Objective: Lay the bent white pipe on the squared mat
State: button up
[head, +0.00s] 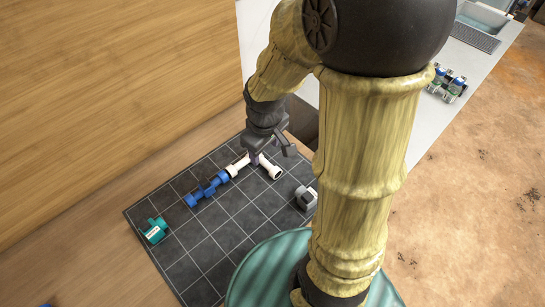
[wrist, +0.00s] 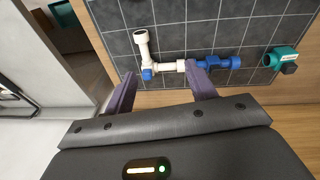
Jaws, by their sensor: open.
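The bent white pipe (head: 273,171) lies on the dark squared mat (head: 222,227) near its far right part. In the wrist view the white pipe (wrist: 142,44) shows one leg up the picture and one leg to the right, with a small blue piece at its corner. The mat (wrist: 225,22) shows there too. A blue fitting (head: 206,189) lies in line with one pipe end, touching or joined; I cannot tell which. My gripper (head: 270,153) is open over the pipe's corner. In the wrist view the gripper's fingers (wrist: 160,84) stand apart, with nothing clearly held.
A teal fitting (head: 155,231) sits at the mat's left edge. A grey part (head: 306,197) stands on its right side. A wooden panel (head: 110,85) rises behind. Small valves (head: 447,84) and a basin (head: 478,28) are at the far right. The mat's front middle is clear.

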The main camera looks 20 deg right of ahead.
jog(key=s+m, duration=0.1)
jog(key=m, duration=0.1)
jog(key=s+m, duration=0.1)
jog(key=s, duration=0.1)
jog(key=s+r+m, duration=0.1)
jog(key=m, duration=0.1)
jog(key=shift+s+d+m+t, duration=0.2)
jog(key=shift+s+m+t, duration=0.1)
jog(key=shift+t, duration=0.1)
